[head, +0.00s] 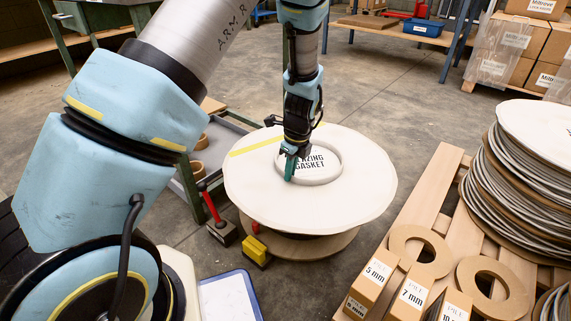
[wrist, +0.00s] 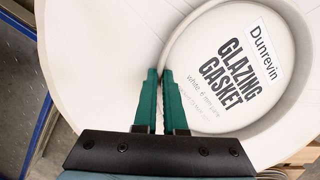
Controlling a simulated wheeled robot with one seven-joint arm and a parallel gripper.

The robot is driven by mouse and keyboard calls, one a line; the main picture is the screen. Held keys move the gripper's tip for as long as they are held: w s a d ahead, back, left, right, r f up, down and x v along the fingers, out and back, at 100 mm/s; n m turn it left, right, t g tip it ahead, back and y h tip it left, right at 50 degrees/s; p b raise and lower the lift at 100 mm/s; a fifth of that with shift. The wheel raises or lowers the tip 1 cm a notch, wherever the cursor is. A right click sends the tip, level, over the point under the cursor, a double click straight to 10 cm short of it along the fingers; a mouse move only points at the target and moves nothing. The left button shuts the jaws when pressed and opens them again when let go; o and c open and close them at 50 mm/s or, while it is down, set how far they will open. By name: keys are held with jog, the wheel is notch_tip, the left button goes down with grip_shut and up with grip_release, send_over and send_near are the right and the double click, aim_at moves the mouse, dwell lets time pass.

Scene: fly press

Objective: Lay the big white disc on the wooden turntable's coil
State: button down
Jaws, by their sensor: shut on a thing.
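The big white disc (head: 255,185) has a raised round ring in its middle, with a "GLAZING GASKET" print inside; it fills much of the wrist view (wrist: 110,40). My gripper (head: 290,170) points down at the ring's left side. In the wrist view my gripper's green fingers (wrist: 158,85) are closed together on the ring's wall (wrist: 178,60). The wooden turntable (head: 315,248) shows under the disc's near edge, with a dark strip between them. The coil is mostly hidden under the disc. I cannot tell whether the disc rests on it or hangs just above.
A yellow block (head: 256,250) and a red-handled tool (head: 212,210) stand at the turntable's front left. At right, a pallet (head: 425,190) holds stacked discs (head: 500,165), brown rings (head: 420,250) and labelled boxes (head: 372,280). Open floor (head: 375,100) lies behind.

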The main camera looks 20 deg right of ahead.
jog(key=shift+f+b, duration=3.2)
jog(key=shift+b, duration=0.2)
jog(key=shift+f, duration=1.55)
jog(key=shift+p, duration=0.7)
jog(key=shift+f, duration=0.65)
jog(key=shift+c, duration=2.2)
grip_release()
jog(key=shift+r, duration=0.1)
